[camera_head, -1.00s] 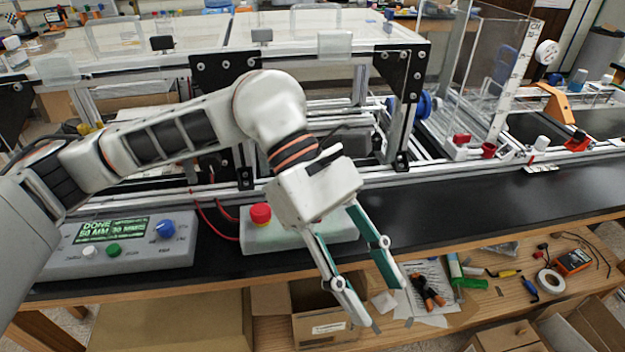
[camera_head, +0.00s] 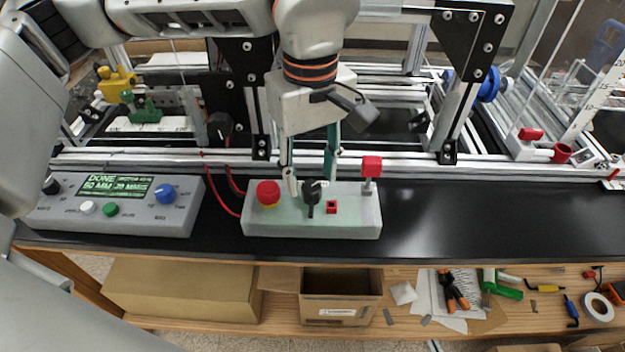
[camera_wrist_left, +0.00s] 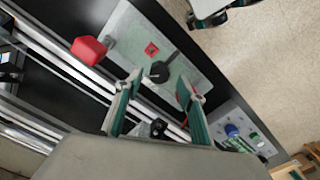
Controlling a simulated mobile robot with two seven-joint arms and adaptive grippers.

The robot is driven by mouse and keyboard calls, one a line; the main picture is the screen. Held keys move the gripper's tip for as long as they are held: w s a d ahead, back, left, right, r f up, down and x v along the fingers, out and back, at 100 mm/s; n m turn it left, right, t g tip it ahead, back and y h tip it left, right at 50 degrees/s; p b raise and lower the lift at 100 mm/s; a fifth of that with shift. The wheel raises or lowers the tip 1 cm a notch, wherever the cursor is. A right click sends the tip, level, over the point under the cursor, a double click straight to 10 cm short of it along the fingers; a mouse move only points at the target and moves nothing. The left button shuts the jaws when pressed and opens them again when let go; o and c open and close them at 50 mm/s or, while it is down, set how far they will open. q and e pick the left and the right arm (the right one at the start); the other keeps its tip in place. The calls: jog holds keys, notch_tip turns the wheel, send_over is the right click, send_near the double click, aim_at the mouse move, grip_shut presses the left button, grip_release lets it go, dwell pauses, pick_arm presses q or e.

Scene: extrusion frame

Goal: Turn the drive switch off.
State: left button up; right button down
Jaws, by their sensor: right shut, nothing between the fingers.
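A pale green control box (camera_head: 352,225) on the black bench carries a black rotary switch (camera_head: 311,196), its handle pointing toward the bench front. The switch also shows in the left wrist view (camera_wrist_left: 158,72). My left gripper (camera_head: 310,187) is open and empty, pointing down over the box. Its fingertips appear either side of the switch; I cannot tell whether they touch it. In the left wrist view the gripper (camera_wrist_left: 160,90) has a clear gap between its fingers. Only what looks like the tip of my right gripper (camera_head: 433,346) shows at the bottom edge.
The box also has a red mushroom button (camera_head: 268,193), a small red square (camera_head: 331,207) and a red block on a post (camera_head: 371,167). A grey console (camera_head: 130,218) with a lit display stands left. The metal frame is behind. Bench to the right is clear.

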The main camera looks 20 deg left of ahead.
aim_at(311, 198)
pick_arm(q)
jog(key=shift+f, duration=1.45)
jog(key=c, duration=1.1)
